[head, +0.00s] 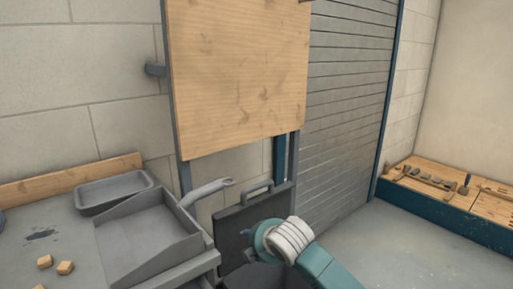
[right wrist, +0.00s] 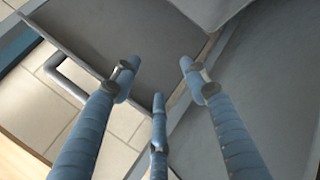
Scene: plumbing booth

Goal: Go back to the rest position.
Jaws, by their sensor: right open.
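My right arm comes in from the bottom right in the head view, a teal link with a pale banded wrist. Its fingers are hidden there. In the right wrist view my right gripper (right wrist: 160,76) shows three blue fingers spread apart with nothing between them. It is above a dark grey open case (head: 232,231), whose bar handle shows on the left in the right wrist view (right wrist: 65,80). I cannot tell how far the fingertips are above it. My left gripper is not in view.
A wooden panel (head: 235,75) stands behind. Floor (head: 400,245) at right is clear, up to a low teal crate (head: 450,215).

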